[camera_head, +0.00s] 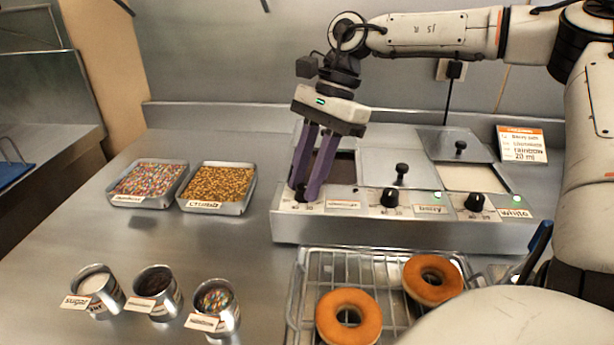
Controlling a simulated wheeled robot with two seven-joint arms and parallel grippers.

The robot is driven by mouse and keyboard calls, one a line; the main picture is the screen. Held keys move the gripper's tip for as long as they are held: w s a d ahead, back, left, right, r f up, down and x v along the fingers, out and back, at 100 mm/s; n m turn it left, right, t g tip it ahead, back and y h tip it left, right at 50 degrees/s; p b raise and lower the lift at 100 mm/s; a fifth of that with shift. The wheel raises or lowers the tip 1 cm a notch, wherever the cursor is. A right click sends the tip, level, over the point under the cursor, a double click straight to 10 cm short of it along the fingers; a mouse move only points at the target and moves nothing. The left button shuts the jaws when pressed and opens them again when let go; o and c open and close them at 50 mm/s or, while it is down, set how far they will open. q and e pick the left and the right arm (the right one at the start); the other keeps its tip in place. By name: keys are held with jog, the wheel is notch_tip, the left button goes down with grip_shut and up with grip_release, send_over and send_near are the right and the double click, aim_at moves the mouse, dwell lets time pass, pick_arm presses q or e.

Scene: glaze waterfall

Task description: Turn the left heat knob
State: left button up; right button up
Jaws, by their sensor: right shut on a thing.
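The glaze warmer (330,230) stands at the middle right, with a row of black knobs along its front ledge. The left heat knob is at the left end of this ledge and is mostly hidden by my right gripper (304,196). The gripper points down, and its purple fingers are shut on the left knob. The middle knob (390,197) and the right knob (475,202) are uncovered, each with a green light near it. My left gripper is not in view.
Two topping trays, sprinkles (148,182) and crumb (217,186), lie to the left. Several small labelled cups, including sugar (97,291), stand in front. Two doughnuts (349,316) rest on a wire rack (312,270). A recipe card (522,144) stands at the back right.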

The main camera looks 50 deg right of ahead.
jog(key=o, duration=1)
jog(key=v, duration=1)
jog(key=shift+d+r, duration=0.1)
jog(key=shift+s, duration=0.1)
